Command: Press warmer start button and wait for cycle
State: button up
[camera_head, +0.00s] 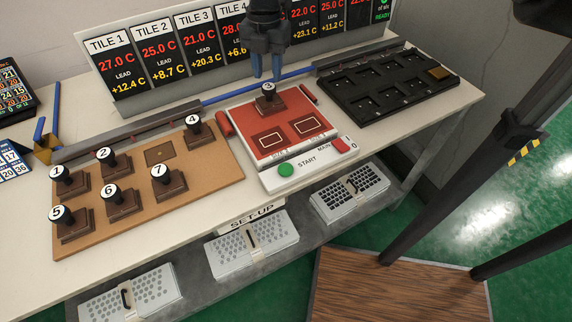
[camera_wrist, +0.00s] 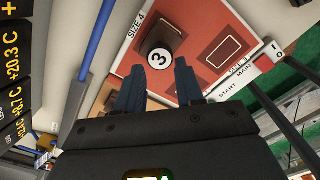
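The warmer (camera_head: 254,132) is a red-topped unit with outlined rectangles on its plate. Its white front panel carries a green START button (camera_head: 286,169) and a red MAIN switch (camera_head: 340,145). A brown block with a black knob marked 3 (camera_head: 269,101) stands at the plate's back; it also shows in the wrist view (camera_wrist: 158,60). My gripper (camera_head: 267,77) is above and behind block 3, fingers pointing down. In the wrist view its two blue fingers (camera_wrist: 160,66) are spread with nothing held between them. The START label shows there too, but I cannot make out the button.
A tan board (camera_head: 215,175) left of the warmer holds several numbered blocks and one empty recess. A black slotted tray (camera_head: 350,105) is at right. Tile temperature displays (camera_head: 155,65) and a blue rod (camera_head: 225,95) run behind. Vented boxes (camera_head: 250,243) sit on the lower shelf.

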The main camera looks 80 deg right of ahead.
grip_shut()
dwell(0.8)
